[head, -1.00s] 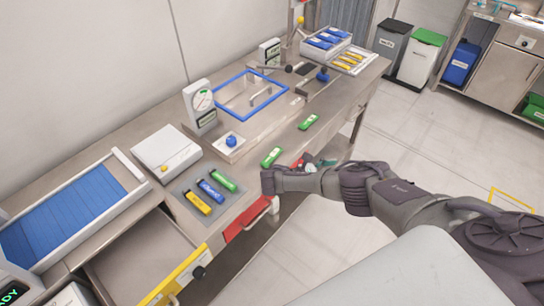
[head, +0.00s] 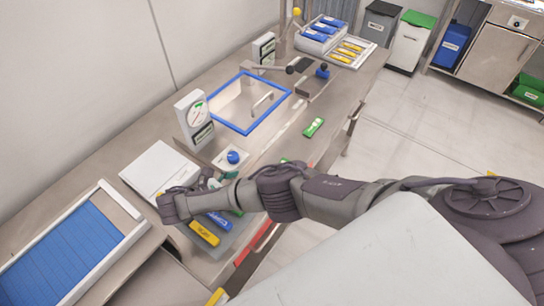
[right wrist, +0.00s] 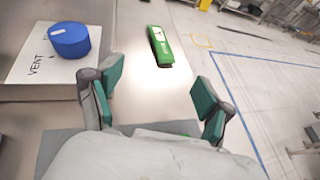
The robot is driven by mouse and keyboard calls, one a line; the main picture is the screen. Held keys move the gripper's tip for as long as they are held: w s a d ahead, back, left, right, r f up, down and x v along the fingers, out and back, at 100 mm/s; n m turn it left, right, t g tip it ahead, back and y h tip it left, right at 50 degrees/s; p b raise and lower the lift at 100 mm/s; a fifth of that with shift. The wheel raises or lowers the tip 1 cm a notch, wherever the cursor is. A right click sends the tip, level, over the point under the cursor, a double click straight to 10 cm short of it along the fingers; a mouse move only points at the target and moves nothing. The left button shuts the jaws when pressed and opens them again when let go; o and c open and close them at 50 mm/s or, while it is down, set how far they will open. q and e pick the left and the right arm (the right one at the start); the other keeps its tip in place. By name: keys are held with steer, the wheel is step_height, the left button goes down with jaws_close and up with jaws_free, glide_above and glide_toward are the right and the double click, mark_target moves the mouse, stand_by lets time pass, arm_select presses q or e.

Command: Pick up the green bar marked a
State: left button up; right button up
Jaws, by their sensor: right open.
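A green bar (right wrist: 160,47) with a white label lies on the steel bench in the right wrist view, ahead of the fingers. In the head view one green bar (head: 314,127) lies in the open on the bench, and another (head: 284,160) shows only a sliver behind my arm. A third green bar is mostly hidden by my arm beside the blue bar (head: 217,222). I cannot read which one is marked a.
A yellow bar (head: 204,233) lies on the grey mat beside the blue bar. A blue VENT knob (right wrist: 70,40) on a pale block stands left of the fingers. A gauge (head: 195,118), a blue-framed basin (head: 212,106) and a white box (head: 152,165) are close by.

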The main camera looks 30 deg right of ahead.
steer(key=b+x, duration=0.1)
steer(key=x, duration=0.1)
steer(key=s+b+x, duration=0.1)
steer(key=x, duration=0.2)
steer(key=b+x, duration=0.1)
steer(key=x, duration=0.1)
steer(key=shift+w+d+f+b, duration=0.1)
steer(key=shift+w+d+b, duration=0.05)
steer(key=shift+d+b, duration=0.15)
steer(key=shift+w+d+f, duration=0.1)
steer(key=shift+d, duration=0.2)
steer(key=shift+w+d+f+b, duration=0.1)
steer(key=shift+d+f+b, duration=0.05)
steer(key=shift+d+b, duration=0.4)
steer(key=x, duration=0.2)
steer(key=p+x, duration=0.1)
steer(key=shift+d+r, duration=0.2)
steer(key=shift+d, duration=0.05)
steer(key=shift+w+d+f, duration=0.1)
steer(key=shift+d+f, duration=0.05)
steer(key=shift+d, duration=0.1)
steer(key=shift+c, duration=0.4)
steer(key=c, duration=1.3)
arm_select(q)
steer(key=shift+g, duration=0.3)
steer(key=s+f, duration=0.3)
steer(key=f, duration=0.1)
steer(key=shift+s, duration=0.4)
arm_select(e)
steer(key=shift+c, duration=0.6)
